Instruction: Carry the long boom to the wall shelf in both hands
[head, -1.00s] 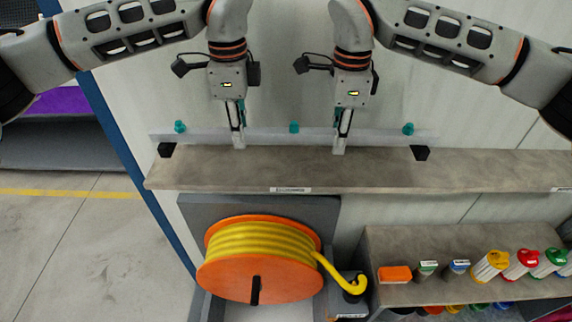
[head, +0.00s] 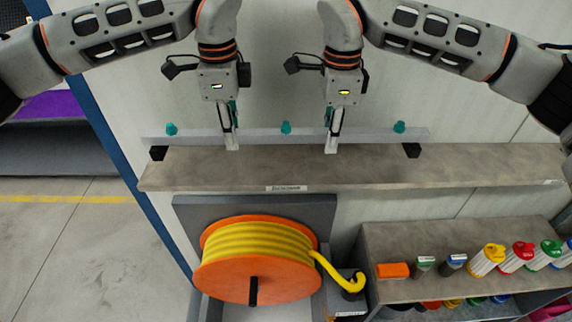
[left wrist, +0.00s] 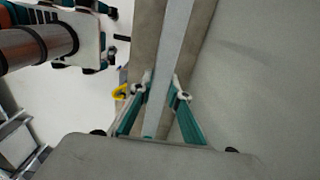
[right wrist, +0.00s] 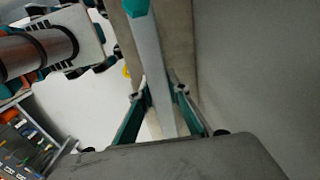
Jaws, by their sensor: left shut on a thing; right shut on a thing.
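The long boom (head: 185,137) is a pale grey bar with teal knobs along its top. It lies level along the back of the wall shelf (head: 400,170), near two black blocks (head: 158,152); I cannot tell whether it touches them. My left gripper (head: 231,146) is shut on the boom left of its middle knob. My right gripper (head: 332,147) is shut on it right of that knob. The boom also runs between the fingers in the left wrist view (left wrist: 176,45) and in the right wrist view (right wrist: 155,80). The fingertips reach close to the shelf top.
The shelf has a label on its front edge and bare room to the right. Below it stand an orange reel with yellow hose (head: 258,258) and a lower shelf (head: 400,240) with several coloured-cap bottles and an orange block (head: 392,270). A blue post (head: 120,150) stands at left.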

